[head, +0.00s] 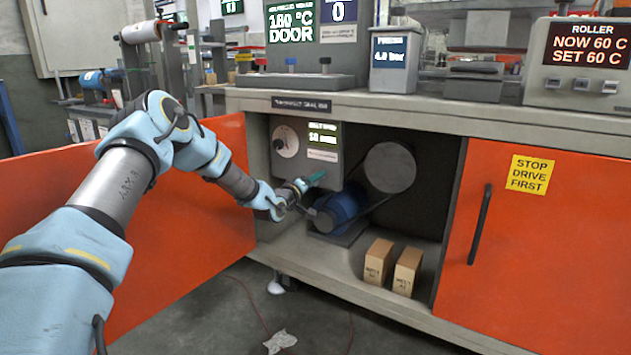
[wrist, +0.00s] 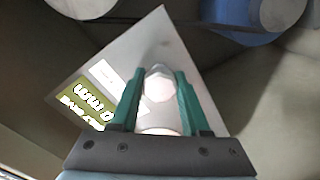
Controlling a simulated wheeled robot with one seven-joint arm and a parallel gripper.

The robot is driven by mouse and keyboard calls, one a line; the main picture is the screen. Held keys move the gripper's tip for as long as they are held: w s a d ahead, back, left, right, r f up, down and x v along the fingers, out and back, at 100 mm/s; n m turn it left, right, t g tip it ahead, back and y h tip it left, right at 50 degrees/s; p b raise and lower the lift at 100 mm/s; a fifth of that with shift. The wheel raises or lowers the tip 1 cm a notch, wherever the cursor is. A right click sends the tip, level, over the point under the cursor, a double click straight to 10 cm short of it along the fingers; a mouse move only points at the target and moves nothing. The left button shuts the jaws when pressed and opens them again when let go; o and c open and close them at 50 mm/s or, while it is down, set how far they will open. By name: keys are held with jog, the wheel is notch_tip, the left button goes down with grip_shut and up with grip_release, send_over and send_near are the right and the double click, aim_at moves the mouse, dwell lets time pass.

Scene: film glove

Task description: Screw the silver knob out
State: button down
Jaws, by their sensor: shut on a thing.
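The silver knob (wrist: 158,84) is on a light grey control panel (wrist: 176,50) in the wrist view. My gripper (wrist: 158,98) has its teal fingers on either side of the knob and is shut on it. In the head view my gripper (head: 314,180) reaches into the open cabinet at the lower edge of the grey control box (head: 322,155). The knob is hidden there behind the fingers. The box carries a round dial (head: 286,141) and a lit green display (head: 322,134).
A blue motor (head: 342,207) and a grey pulley (head: 390,167) with a belt sit right of my gripper. Two cardboard boxes (head: 378,262) stand on the cabinet floor. The left orange door (head: 190,230) is open beside my arm; the right orange door (head: 545,245) is shut.

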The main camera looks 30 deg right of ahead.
jog(key=shift+c, duration=1.9)
grip_release()
jog(key=p+v, duration=0.1)
jog(key=v, duration=0.9)
jog(key=shift+s+a+p, duration=0.15)
jog(key=shift+a+p, duration=0.25)
